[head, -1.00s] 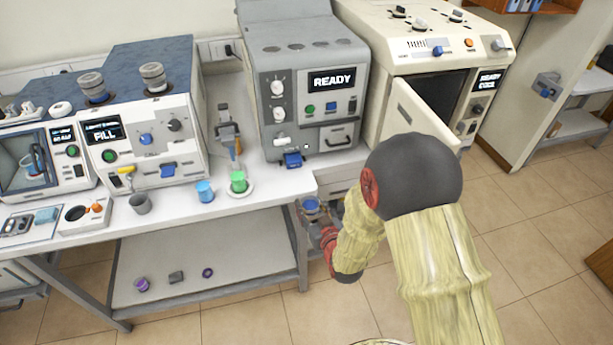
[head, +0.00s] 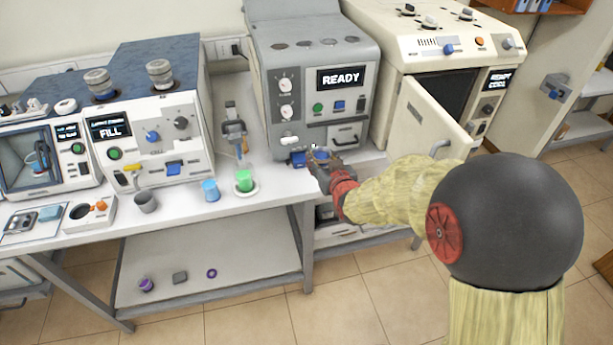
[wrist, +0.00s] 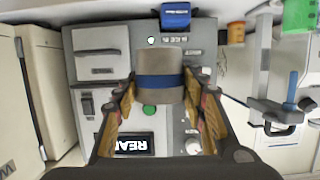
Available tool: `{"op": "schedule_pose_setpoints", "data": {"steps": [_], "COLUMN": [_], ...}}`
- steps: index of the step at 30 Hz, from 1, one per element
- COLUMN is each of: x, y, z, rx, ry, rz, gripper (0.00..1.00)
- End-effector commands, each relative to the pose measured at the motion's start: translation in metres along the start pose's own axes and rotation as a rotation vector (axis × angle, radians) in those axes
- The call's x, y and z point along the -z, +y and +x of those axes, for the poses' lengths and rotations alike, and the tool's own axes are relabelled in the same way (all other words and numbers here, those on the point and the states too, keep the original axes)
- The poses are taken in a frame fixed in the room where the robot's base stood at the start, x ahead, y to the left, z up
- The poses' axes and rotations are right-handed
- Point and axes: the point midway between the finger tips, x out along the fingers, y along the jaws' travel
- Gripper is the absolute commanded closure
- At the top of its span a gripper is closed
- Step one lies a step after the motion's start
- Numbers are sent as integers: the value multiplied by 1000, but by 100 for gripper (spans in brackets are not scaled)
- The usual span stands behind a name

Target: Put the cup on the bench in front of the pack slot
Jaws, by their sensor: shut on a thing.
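My gripper (head: 320,163) is shut on a grey cup with a blue band. In the wrist view the cup (wrist: 160,92) sits between both fingers (wrist: 160,105). In the head view only a small blue part of the cup (head: 321,154) shows past the fingers. It is at the bench's front edge, before the grey READY machine (head: 315,110). I cannot tell whether it touches the bench (head: 265,190). A blue block (head: 298,159) at the machine's foot is just left of the cup and also shows in the wrist view (wrist: 175,15). I cannot make out which opening is the pack slot.
A green cup (head: 243,180) on a white dish, a blue cup (head: 210,190) and a grey mug (head: 146,201) stand left on the bench. A clamp stand (head: 234,135) is behind them. The cream oven's open door (head: 425,118) is close on the right.

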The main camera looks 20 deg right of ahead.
Motion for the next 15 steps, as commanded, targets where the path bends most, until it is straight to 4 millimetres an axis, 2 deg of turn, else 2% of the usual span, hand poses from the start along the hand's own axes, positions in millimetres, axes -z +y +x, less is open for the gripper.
{"op": "schedule_pose_setpoints", "data": {"steps": [1, 6, 15], "x": [-8, -30, -41], "y": [-9, -22, -31], "z": [11, 36, 53], "rx": [4, 2, 0], "ry": [-2, -1, 1], "rz": [0, 0, 1], "gripper": [88, 88, 88]}}
